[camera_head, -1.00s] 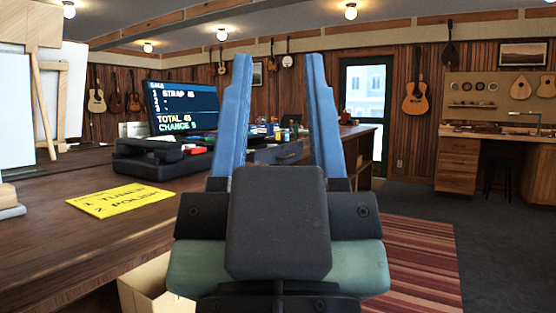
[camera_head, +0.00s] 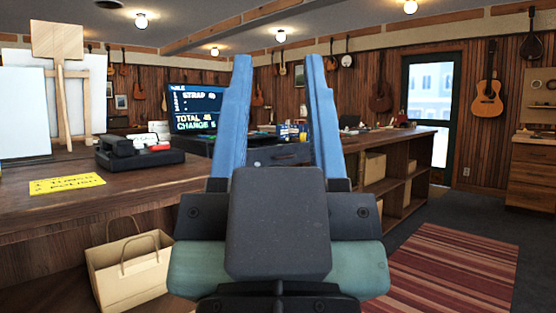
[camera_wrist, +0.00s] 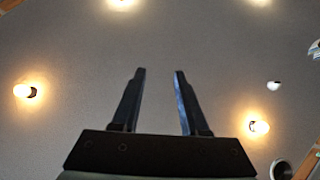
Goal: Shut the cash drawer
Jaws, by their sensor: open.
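The cash drawer appears to be the dark grey drawer-like box (camera_head: 282,155) at the counter, seen between my fingers in the head view. Its front has a small dark handle, and coloured items show behind it. It looks pulled out, but how far I cannot tell. The register screen (camera_head: 196,108), reading a total and change, stands just left of it. My gripper (camera_head: 280,62) is open and empty, raised in front of the camera, well short of the drawer. In the wrist view my gripper (camera_wrist: 160,72) points at the ceiling with nothing between its fingers.
Shelves (camera_head: 400,180) lie ahead right. The striped rug (camera_head: 455,270) is clear.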

